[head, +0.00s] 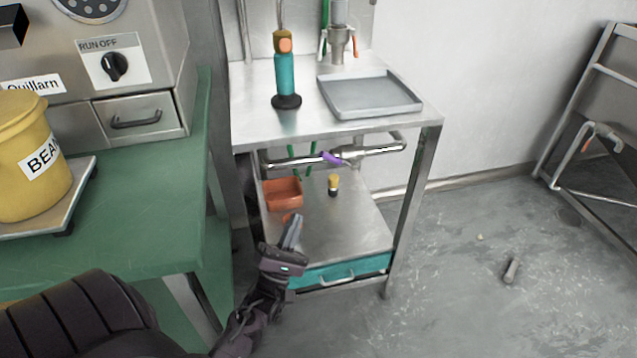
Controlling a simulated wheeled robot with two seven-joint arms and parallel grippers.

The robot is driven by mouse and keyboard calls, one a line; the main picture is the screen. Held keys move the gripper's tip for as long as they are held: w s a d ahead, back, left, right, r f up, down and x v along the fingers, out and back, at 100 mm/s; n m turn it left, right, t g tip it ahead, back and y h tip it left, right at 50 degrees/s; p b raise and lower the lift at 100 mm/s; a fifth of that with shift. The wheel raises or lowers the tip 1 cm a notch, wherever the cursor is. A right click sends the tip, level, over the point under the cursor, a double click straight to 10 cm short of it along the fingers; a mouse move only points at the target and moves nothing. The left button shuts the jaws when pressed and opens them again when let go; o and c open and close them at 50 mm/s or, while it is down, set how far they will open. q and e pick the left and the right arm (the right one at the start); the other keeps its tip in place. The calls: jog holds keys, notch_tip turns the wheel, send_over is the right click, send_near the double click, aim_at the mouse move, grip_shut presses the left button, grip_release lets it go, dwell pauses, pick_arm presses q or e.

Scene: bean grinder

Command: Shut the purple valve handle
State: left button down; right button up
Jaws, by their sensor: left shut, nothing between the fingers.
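The purple valve handle (333,158) sits on the silver pipe (295,162) that runs under the steel table's top. It lies slightly slanted, close to the line of the pipe. My left gripper (293,232) is in front of the table's lower shelf, below and to the left of the handle and apart from it. Its fingers are shut with nothing between them. My right gripper does not show.
A green bench (130,215) is at left. The floor at right is mostly open.

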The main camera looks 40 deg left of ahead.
pick_arm(q)
send_near(331, 158)
jog(key=w+a, duration=0.4)
jog(key=d+r, duration=0.1)
jog(key=w+r, duration=0.1)
jog(key=r, duration=0.1)
jog(key=shift+w+d, duration=0.1)
jog(key=shift+d, duration=0.3)
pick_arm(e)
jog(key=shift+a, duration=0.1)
